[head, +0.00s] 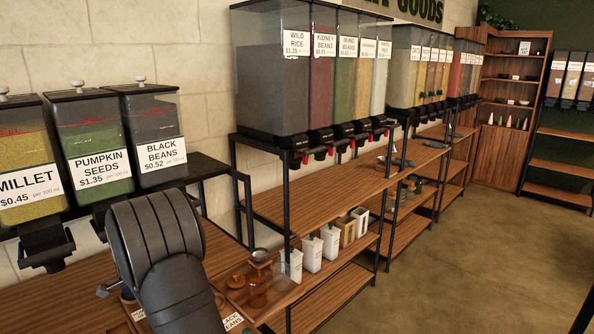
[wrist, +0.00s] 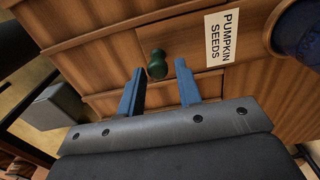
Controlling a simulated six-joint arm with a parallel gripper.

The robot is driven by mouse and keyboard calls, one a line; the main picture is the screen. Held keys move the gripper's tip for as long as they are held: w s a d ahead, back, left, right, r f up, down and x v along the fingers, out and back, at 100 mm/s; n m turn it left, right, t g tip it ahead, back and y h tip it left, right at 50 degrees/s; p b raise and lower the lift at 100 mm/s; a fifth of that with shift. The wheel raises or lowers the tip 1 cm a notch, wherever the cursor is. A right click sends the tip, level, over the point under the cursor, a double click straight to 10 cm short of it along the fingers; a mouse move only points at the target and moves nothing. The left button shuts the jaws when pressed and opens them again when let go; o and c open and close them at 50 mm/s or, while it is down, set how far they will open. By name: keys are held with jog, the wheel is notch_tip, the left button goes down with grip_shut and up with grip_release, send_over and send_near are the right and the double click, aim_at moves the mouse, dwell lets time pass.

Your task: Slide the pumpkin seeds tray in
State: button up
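In the wrist view, the pumpkin seeds tray (wrist: 190,44) shows its wooden front, with a white "PUMPKIN SEEDS" label and a round dark green knob (wrist: 157,64). My gripper (wrist: 158,70) is open, its two blue fingers pointing at the tray front. The knob shows between the fingertips, with a gap on each side; I cannot tell whether it lies between them in depth. In the head view my dark arm covers my gripper and most of the tray area. How far the tray stands out is not clear.
Above the counter hang the millet (head: 30,175), pumpkin seeds (head: 98,150) and black beans (head: 150,135) dispensers. A labelled black beans tray (head: 231,321) lies right of my arm, near glass jars (head: 262,270) and white canisters (head: 311,252). The floor at right is clear.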

jog(key=shift+r, duration=2.75)
notch_tip(320, 180, down, 7)
jog(key=shift+r, duration=0.1)
jog(key=shift+w+a, duration=0.15)
